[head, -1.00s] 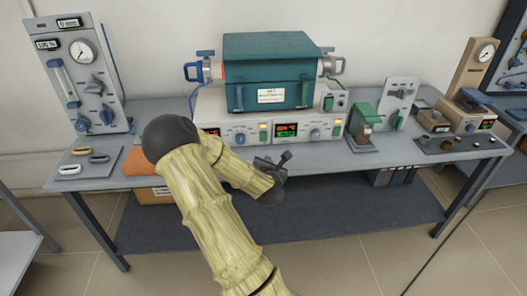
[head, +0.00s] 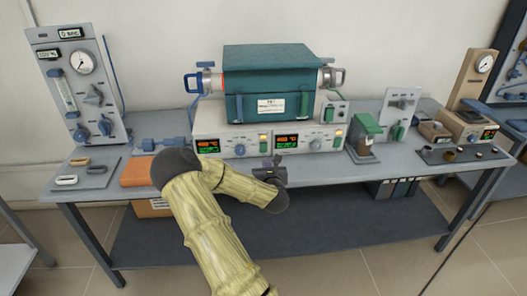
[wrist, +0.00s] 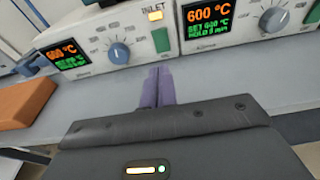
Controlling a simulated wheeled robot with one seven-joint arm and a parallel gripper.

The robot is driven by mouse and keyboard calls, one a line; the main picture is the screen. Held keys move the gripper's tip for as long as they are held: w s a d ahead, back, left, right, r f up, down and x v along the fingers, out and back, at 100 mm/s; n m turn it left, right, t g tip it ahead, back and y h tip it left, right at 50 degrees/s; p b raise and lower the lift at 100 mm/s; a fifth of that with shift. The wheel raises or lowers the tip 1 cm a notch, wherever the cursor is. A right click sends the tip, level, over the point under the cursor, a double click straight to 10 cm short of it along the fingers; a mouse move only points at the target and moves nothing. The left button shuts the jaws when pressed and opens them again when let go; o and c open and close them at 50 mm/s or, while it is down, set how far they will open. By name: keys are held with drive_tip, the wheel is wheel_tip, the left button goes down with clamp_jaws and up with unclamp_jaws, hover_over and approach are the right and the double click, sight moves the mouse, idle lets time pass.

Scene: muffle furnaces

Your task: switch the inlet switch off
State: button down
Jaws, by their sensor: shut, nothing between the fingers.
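The inlet switch is a green rocker (wrist: 161,40) under the label INLET and a lit amber lamp (wrist: 155,14) in the wrist view. It sits at the right end of the left grey controller front (wrist: 95,50). In the head view my gripper (head: 276,163) is in front of the controllers.
A second controller (wrist: 235,35) reading 600 °C stands to the right. The green furnace (head: 268,75) rests on top. An orange block (wrist: 22,103) lies to the left. The bench strip before the controllers is clear apart from my arm.

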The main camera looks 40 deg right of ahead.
sight(262, 147)
drive_tip(key=x, duration=0.6)
drive_tip(key=r+x, duration=0.1)
drive_tip(key=x, duration=0.2)
drive_tip(key=shift+w+d, duration=0.3)
drive_tip(key=shift+w, duration=0.1)
